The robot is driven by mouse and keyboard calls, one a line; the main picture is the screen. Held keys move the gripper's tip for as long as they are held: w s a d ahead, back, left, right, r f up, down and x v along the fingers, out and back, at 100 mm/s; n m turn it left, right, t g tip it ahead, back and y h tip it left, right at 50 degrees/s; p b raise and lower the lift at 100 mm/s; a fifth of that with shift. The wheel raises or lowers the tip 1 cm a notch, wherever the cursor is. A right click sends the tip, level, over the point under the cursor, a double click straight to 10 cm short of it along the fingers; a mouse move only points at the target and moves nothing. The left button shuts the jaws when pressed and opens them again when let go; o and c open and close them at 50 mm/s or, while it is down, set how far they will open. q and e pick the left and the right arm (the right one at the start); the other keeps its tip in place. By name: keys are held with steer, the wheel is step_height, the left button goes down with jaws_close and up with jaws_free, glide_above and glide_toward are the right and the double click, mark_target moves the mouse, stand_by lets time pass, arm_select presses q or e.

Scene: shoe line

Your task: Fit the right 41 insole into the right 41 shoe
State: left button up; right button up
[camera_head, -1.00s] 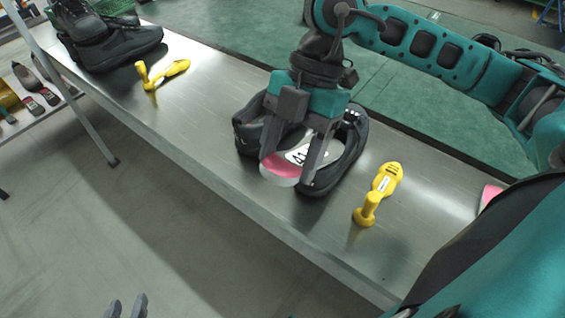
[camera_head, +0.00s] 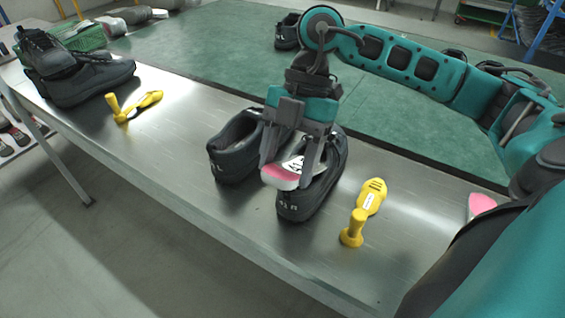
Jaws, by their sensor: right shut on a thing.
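My right gripper (camera_head: 288,171) is shut on an insole (camera_head: 278,177) with a pink heel end, a white rim and a dark-printed label. The insole is above the opening of the right-hand black shoe (camera_head: 298,208), its heel end jutting left of that shoe's heel. The shoe's heel faces me and carries small pale marks that look like a size and an R. The other black shoe (camera_head: 230,157) stands to its left. The gripper hides part of both shoes and the insole's front, so I cannot tell whether the insole touches the shoe. My left gripper is out of view.
A yellow tool (camera_head: 355,228) lies right of the shoes, another (camera_head: 118,110) to the left. Dark shoes (camera_head: 85,80) and a green basket (camera_head: 85,38) are at the left end. A pink piece (camera_head: 481,205) shows at the right. The metal bench (camera_head: 165,145) is clear between.

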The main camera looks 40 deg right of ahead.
mark_target(301, 164)
steer(key=shift+w+d+f+b, duration=0.15)
steer(key=shift+w+d+f, duration=0.15)
steer(key=shift+d, duration=0.25)
steer(key=shift+w+d+f+b, duration=0.15)
steer(key=shift+w+d+f, duration=0.1)
steer(key=shift+d, duration=0.25)
steer(key=shift+h, duration=0.4)
steer(key=shift+w+d+f+b, duration=0.15)
steer(key=shift+w+d+f, duration=0.15)
steer(key=shift+d, duration=0.35)
steer(key=shift+w+d+f+b, duration=0.2)
steer(key=shift+w+d, duration=0.1)
steer(key=shift+d, duration=0.35)
steer(key=shift+w+d+f+b, duration=0.1)
steer(key=shift+w+d+f, duration=0.2)
steer(key=shift+d, duration=0.35)
steer(key=shift+f+t+h, duration=0.3)
steer(key=shift+f+t, duration=0.1)
steer(key=shift+s+a+f, duration=0.1)
steer(key=shift+s+f, duration=0.05)
steer(key=shift+f, duration=0.2)
steer(key=c, duration=0.4)
steer(key=shift+f+b, duration=0.1)
steer(key=shift+b, duration=0.2)
steer(key=o, duration=1.5)
steer(key=shift+r, duration=0.25)
